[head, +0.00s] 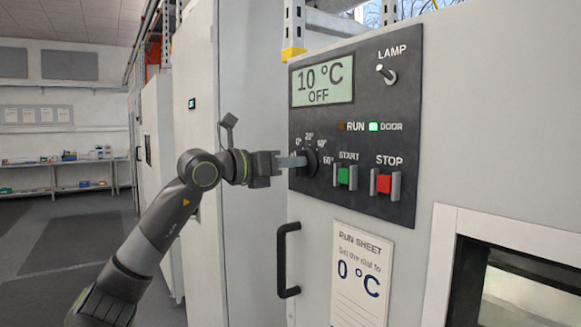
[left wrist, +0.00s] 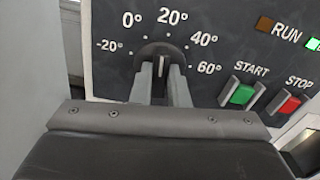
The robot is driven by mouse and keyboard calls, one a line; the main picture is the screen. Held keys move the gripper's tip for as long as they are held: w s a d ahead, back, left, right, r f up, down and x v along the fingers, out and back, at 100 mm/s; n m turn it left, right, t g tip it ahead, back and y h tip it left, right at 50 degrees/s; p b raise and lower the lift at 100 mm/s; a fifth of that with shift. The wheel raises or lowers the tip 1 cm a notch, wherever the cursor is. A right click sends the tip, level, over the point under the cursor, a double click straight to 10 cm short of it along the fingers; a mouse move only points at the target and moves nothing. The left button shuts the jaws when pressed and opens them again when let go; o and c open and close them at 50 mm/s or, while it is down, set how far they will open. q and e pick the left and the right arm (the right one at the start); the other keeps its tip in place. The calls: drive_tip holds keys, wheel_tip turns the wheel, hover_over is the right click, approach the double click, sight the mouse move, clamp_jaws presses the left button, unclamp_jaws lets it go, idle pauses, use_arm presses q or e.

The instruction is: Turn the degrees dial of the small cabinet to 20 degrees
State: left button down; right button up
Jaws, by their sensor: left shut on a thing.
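The degrees dial (head: 312,163) is a dark round knob on the black control panel, with marks from -20° to 60° around it. My left gripper (head: 293,161) is shut on the dial. In the left wrist view the two grey fingers of my left gripper (left wrist: 161,72) sit on either side of the bar of the dial (left wrist: 160,49). The fingers hide part of the knob, and its exact pointing is hard to read. The display (head: 322,80) above reads 10 °C and OFF. My right gripper is not in view.
Green START (head: 343,176) and red STOP (head: 384,184) buttons stand right of the dial. A lamp switch (head: 386,73) is above. A black door handle (head: 286,260) and a run sheet (head: 361,273) reading 0 °C are below. The green DOOR light (head: 374,127) is lit.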

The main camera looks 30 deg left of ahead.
use_arm(q)
drive_tip(key=shift+m, duration=0.9)
drive_tip(key=c, duration=1.4)
unclamp_jaws()
drive_tip(key=shift+s, duration=0.1)
drive_tip(key=b+v, duration=1.3)
drive_tip(key=v, duration=0.4)
drive_tip(key=shift+b, duration=0.3)
